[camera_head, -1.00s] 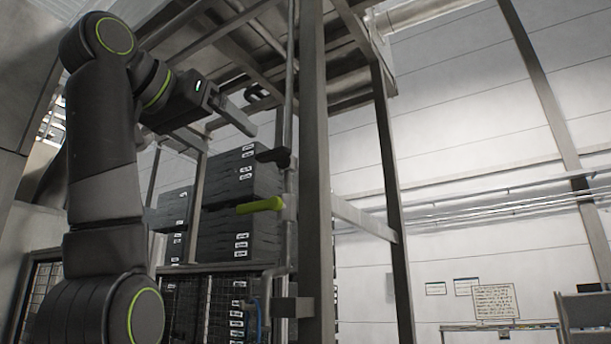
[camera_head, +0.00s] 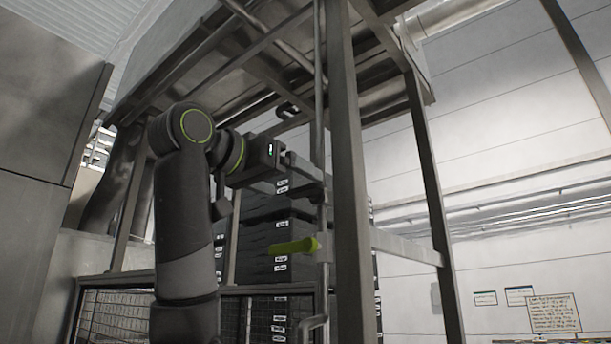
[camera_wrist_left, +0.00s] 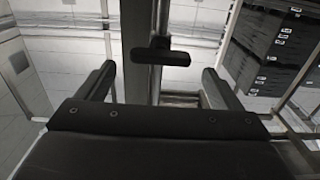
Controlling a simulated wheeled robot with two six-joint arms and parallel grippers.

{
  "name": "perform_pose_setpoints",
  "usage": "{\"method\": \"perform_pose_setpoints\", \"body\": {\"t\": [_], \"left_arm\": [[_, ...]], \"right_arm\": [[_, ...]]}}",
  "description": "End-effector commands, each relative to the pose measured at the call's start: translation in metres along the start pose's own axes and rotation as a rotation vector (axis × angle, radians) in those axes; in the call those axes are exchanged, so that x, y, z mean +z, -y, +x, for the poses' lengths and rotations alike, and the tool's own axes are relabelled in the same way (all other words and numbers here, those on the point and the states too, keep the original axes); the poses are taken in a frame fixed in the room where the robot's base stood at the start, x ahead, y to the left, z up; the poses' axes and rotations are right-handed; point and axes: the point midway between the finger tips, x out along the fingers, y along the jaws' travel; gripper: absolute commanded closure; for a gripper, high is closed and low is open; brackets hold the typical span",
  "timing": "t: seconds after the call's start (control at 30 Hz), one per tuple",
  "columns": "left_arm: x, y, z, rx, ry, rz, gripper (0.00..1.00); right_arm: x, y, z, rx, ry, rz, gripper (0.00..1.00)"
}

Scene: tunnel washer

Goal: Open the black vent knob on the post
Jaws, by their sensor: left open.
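The black vent knob (camera_head: 317,191) sits on a thin vertical pipe (camera_head: 319,110) beside the thick grey post (camera_head: 352,190). In the head view it is small and partly behind my left gripper's fingers. In the left wrist view the knob (camera_wrist_left: 162,56) is a dark crossbar on a short stem, just beyond the fingertips and roughly midway between them. My left gripper (camera_head: 304,172) is open and empty, reaching toward the knob from the left. Its two fingers show apart in the left wrist view (camera_wrist_left: 158,70), with no visible contact. My right gripper is not in view.
A yellow-green lever (camera_head: 294,246) sticks out left from the pipe below the knob. Stacked black crates (camera_head: 262,238) stand behind. A metal frame (camera_head: 427,180) surrounds the pipe, with a platform overhead. A notice board (camera_head: 554,313) hangs at far right.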

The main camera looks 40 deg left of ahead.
Motion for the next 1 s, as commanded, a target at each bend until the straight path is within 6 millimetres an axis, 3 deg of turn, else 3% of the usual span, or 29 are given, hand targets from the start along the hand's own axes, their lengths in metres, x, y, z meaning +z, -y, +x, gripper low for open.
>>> {"method": "perform_pose_setpoints", "body": {"t": [0.1,0.3,0.7,1.0], "left_arm": [[-0.004,0.000,0.025,-0.001,0.004,0.001,0.13],[-0.002,0.000,0.049,0.000,0.001,0.001,0.13],[0.000,0.000,0.056,0.000,-0.001,0.000,0.13],[0.000,0.000,0.056,0.000,-0.001,0.000,0.51]], "right_arm": [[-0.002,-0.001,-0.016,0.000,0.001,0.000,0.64],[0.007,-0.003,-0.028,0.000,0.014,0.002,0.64],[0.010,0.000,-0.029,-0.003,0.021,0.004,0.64],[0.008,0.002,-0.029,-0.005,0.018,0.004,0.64]]}}
